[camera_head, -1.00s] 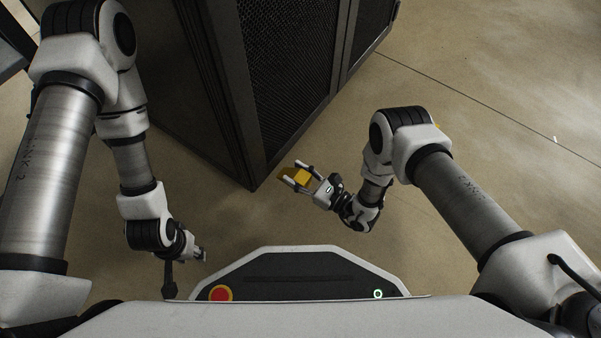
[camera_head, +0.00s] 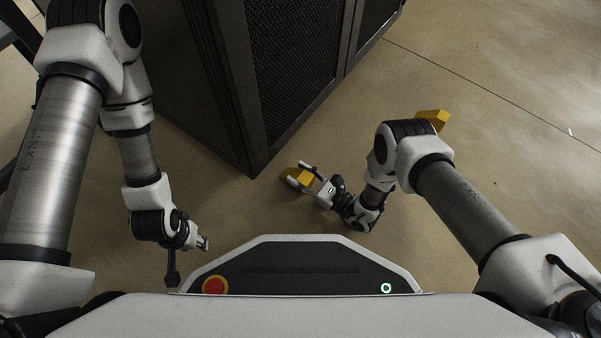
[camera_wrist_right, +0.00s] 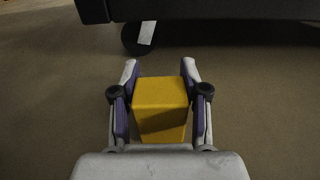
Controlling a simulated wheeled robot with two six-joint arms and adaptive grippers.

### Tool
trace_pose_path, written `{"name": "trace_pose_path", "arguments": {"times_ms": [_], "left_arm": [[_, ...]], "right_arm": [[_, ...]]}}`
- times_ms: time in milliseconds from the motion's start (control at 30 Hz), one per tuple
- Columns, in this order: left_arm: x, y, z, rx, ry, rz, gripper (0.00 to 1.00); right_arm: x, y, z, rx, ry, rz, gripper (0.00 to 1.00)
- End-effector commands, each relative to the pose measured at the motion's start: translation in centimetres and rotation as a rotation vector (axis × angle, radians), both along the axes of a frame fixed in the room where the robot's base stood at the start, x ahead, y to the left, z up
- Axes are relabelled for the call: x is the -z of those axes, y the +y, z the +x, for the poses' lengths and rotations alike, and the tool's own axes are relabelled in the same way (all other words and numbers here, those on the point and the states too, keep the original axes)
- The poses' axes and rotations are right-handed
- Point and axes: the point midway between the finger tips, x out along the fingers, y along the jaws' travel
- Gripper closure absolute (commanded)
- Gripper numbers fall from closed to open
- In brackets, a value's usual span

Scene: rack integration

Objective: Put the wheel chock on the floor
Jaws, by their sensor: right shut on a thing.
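A yellow wheel chock (camera_head: 299,176) is between the fingers of my right gripper (camera_head: 299,177), near the bottom corner of the dark rack. In the right wrist view the chock (camera_wrist_right: 161,106) sits between both fingers of the gripper (camera_wrist_right: 160,80), which is shut on it. Whether its underside touches the floor cannot be told. A second yellow block (camera_head: 434,120) lies on the floor at the right, partly hidden behind my right arm. My left gripper (camera_head: 204,243) hangs at the lower left, small and away from the chock; its fingers are hard to make out.
The dark mesh-door rack (camera_head: 290,75) stands just beyond the right gripper. In the right wrist view its underside shows a caster wheel (camera_wrist_right: 143,37) with a white tag, ahead of the chock. The floor (camera_head: 510,120) is clear at the right.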

Motion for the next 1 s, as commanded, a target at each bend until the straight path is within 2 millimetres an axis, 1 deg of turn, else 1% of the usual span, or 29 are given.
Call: {"name": "trace_pose_path", "arguments": {"times_ms": [267,567,600,667,1000], "left_arm": [[-0.04,-0.01,0.00,0.000,0.000,0.000,0.60],[0.34,-0.01,-0.03,0.000,0.000,0.000,0.60],[0.30,-0.01,-0.03,0.000,0.000,0.000,0.60],[0.27,-0.01,-0.03,0.000,0.000,0.000,0.60],[0.28,0.00,-0.04,0.000,0.001,0.000,0.60]], "right_arm": [[-0.04,0.00,0.01,0.000,-0.001,0.001,1.00],[0.56,-0.01,-0.01,0.000,0.000,0.000,1.00],[0.52,-0.01,0.01,0.000,0.000,0.000,0.48],[0.49,0.00,0.00,0.000,0.000,0.000,0.27],[0.54,-0.17,-0.11,0.001,0.001,0.000,0.26]]}}
